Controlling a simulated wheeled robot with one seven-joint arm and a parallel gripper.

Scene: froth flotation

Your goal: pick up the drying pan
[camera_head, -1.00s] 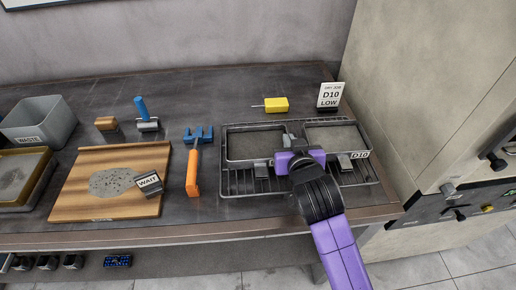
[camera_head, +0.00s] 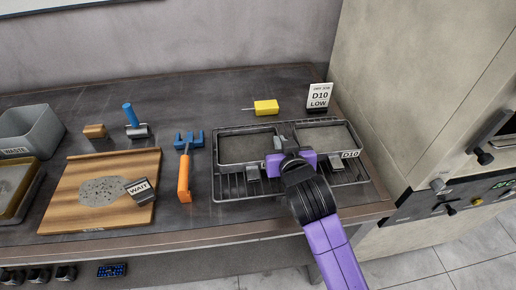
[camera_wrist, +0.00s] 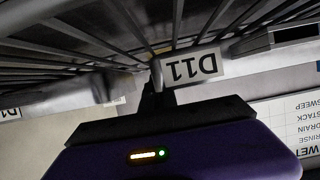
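Two shallow dark grey drying pans sit side by side in a wire rack (camera_head: 232,190) on the bench. The left pan (camera_head: 222,150) and the right pan (camera_head: 352,137) both have grey contents. A "D10" tag (camera_head: 350,154) is at the rack's right front. My gripper (camera_head: 282,143) is over the rack's middle, at the inner edges of the pans. My purple hand hides the space between them. In the wrist view, an upside-down "D11" tag (camera_wrist: 191,67) is close beside a dark finger part, below the rack's wires. I cannot tell whether the fingers hold a pan.
A "DRY JOB D10 LOW" card (camera_head: 319,96) and a yellow tool (camera_head: 266,107) stand behind the rack. An orange-handled tool (camera_head: 184,175) and a wooden board (camera_head: 75,205) lie left. A beige cabinet (camera_head: 400,90) closes off the right side.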

